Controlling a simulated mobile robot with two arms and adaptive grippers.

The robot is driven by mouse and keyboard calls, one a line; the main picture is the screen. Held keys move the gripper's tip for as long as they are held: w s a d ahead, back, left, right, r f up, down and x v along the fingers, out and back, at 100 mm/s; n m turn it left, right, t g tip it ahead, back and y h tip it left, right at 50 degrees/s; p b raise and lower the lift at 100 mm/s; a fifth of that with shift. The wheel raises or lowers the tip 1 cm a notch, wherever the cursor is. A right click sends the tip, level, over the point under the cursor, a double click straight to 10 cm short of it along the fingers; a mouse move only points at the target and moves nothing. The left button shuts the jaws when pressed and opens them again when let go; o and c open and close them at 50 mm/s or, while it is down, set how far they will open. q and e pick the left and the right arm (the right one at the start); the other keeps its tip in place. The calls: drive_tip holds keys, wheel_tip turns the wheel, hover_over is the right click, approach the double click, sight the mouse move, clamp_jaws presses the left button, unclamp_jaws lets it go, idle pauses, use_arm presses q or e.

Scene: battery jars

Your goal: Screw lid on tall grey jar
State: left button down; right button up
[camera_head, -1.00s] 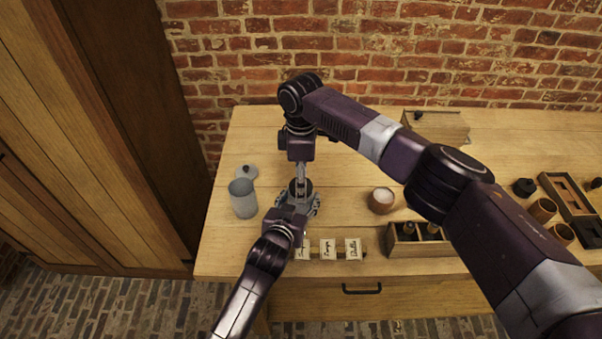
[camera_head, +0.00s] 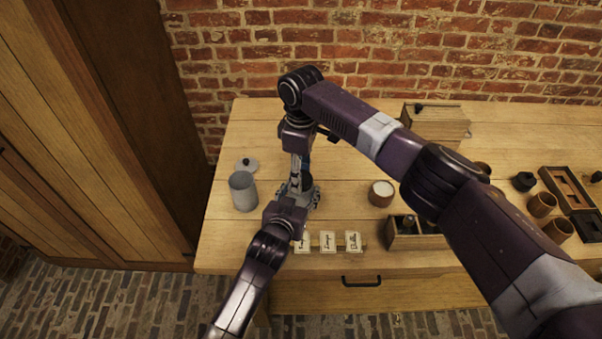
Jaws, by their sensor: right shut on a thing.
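A tall grey jar (camera_head: 243,192) stands upright and open on the left of the table. A grey lid (camera_head: 246,165) with a dark knob lies flat on the table just behind it. My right gripper (camera_head: 296,182) points down to the right of the jar, apart from it, over a dark round vessel (camera_head: 307,183). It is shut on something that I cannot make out. My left gripper (camera_head: 298,203) reaches in from the front at the same vessel. Its fingers overlap the vessel and its grey base, so I cannot tell whether they are shut.
White label cards (camera_head: 328,241) stand near the front edge. A jar with pale contents (camera_head: 381,193) and a wooden rack (camera_head: 405,237) are to the right. A wooden box (camera_head: 440,122) stands behind. My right arm crosses over the right half. The back left of the table is clear.

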drive_tip(key=m, duration=0.7)
drive_tip(key=shift+m, duration=0.3)
drive_tip(key=o, duration=1.3)
drive_tip(key=shift+r, duration=2.25)
drive_tip(key=shift+c, duration=0.4)
